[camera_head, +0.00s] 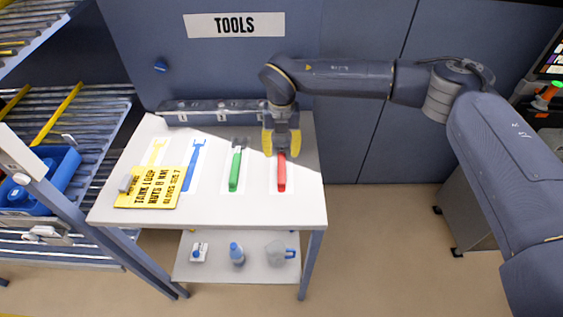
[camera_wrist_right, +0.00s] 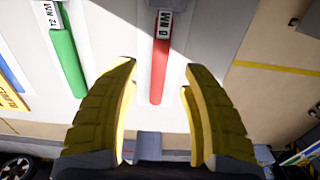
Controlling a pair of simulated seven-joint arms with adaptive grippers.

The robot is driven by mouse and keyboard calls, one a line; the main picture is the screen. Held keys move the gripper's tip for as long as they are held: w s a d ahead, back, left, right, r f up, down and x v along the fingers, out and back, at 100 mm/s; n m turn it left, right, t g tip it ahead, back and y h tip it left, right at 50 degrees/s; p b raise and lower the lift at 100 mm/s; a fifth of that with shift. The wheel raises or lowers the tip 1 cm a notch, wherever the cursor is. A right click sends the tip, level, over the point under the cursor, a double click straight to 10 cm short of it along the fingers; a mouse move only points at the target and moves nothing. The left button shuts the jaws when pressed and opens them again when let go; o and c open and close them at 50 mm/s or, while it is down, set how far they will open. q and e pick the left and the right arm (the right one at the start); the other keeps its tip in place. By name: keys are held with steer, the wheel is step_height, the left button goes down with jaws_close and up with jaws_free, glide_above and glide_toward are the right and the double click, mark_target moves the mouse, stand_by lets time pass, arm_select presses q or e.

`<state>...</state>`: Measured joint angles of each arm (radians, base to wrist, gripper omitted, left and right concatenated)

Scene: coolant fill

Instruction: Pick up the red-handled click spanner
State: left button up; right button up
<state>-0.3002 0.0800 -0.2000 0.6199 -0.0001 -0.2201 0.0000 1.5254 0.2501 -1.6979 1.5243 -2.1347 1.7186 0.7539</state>
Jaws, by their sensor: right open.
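The red-handled click spanner (camera_head: 282,178) lies on a white patch at the right side of the tool bench; its upper end is hidden behind my gripper in the head view. My right gripper (camera_head: 281,151) is over the spanner's upper part, fingers open on either side. In the wrist view the yellow fingers (camera_wrist_right: 160,80) are wide apart, not touching the handle. My left gripper is not in view.
A green-handled spanner (camera_head: 235,170) and a blue spanner (camera_head: 193,165) lie to the left. A yellow sign (camera_head: 150,187) lies on the bench's left front. A metal rail (camera_head: 213,111) runs along the back.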

mark_target(281, 160)
steer(key=shift+s+f, duration=0.1)
steer(key=shift+f, duration=2.55)
steer(key=shift+c, duration=0.5)
jaws_close()
